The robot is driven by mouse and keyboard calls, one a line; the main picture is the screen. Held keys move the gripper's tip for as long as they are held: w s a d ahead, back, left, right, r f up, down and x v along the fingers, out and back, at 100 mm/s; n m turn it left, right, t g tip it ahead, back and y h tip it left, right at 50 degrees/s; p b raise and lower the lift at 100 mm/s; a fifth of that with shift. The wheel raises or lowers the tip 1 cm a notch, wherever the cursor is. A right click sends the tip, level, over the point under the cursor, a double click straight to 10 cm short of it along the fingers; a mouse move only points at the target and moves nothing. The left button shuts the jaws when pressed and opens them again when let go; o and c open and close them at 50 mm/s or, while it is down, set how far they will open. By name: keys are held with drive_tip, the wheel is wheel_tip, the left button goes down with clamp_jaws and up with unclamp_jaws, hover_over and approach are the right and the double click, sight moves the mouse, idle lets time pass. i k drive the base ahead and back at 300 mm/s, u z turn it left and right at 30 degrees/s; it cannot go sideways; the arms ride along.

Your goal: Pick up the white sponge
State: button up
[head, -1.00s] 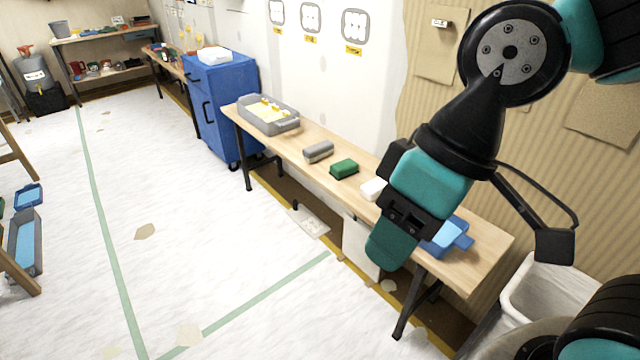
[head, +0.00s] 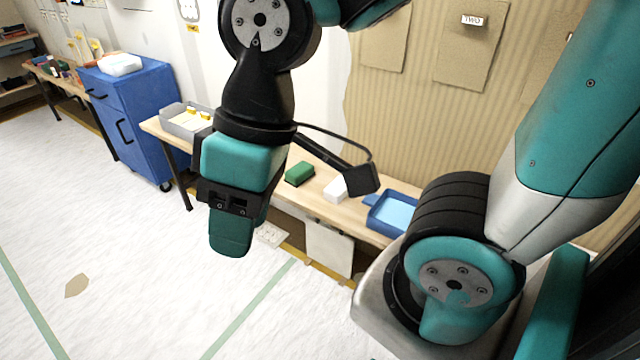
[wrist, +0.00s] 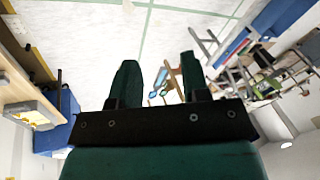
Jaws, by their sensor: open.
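The white sponge (head: 336,189) lies on the wooden bench, between a green block and a blue tray, partly covered by my camera arm. My gripper (head: 232,240) hangs in front of the bench, to the left of the sponge in the head view, and is not touching it. In the wrist view my gripper (wrist: 158,80) shows two dark green fingers set apart with nothing between them. The sponge cannot be made out in the wrist view.
On the wooden bench (head: 350,214) are the green block (head: 299,174), the blue tray (head: 394,212) and a grey tray (head: 182,124). A blue cabinet (head: 140,130) stands left of the bench. The floor (head: 120,270) in front is mostly clear.

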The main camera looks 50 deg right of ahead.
sight(336, 191)
drive_tip(key=z, duration=0.25)
drive_tip(key=i, duration=0.95)
drive_tip(key=z, duration=0.45)
